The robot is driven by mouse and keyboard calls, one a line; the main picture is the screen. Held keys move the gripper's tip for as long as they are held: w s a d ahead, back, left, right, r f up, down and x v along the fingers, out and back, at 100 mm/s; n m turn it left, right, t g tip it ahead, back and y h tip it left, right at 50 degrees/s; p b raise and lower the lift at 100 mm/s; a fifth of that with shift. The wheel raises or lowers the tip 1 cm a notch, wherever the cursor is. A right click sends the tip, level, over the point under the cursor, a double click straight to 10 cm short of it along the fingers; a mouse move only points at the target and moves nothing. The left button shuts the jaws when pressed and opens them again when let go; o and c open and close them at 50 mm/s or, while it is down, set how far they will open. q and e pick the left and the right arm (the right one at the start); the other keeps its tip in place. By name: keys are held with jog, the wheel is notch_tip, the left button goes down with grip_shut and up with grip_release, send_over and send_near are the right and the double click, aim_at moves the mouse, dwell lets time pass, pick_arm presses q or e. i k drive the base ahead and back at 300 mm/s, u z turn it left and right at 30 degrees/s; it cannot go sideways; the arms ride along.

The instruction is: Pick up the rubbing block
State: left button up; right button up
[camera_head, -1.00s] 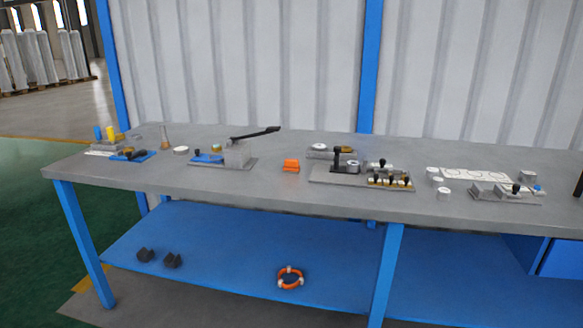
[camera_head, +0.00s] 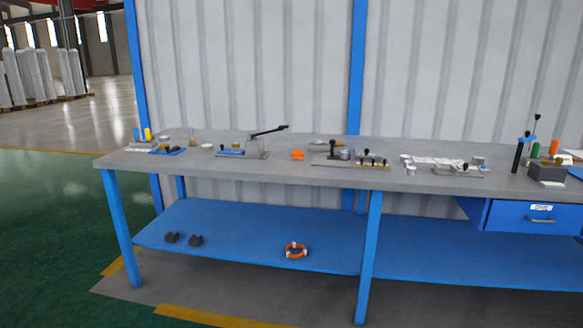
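No label marks the rubbing block, and I cannot tell for certain which thing it is. A small orange block (camera_head: 297,155) sits on the grey workbench (camera_head: 225,171), near the middle of the part in view. Two small dark blocks, one on the left (camera_head: 171,238) and one on the right (camera_head: 196,241), lie on the blue lower shelf (camera_head: 240,226). Neither of my grippers shows in the head view.
A lever press (camera_head: 257,147) stands left of the orange block. A fixture plate (camera_head: 350,163) with black knobs lies to its right. A dark box (camera_head: 546,172) with tools stands farther right, above a blue drawer (camera_head: 520,217). An orange-and-white ring (camera_head: 296,250) lies on the shelf. Floor before the bench is clear.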

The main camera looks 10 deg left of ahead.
aim_at(297, 155)
jog(key=u, duration=0.8)
jog(key=i, duration=0.9)
jog(key=u, duration=0.3)
jog(key=i, duration=1.35)
jog(key=z, duration=0.5)
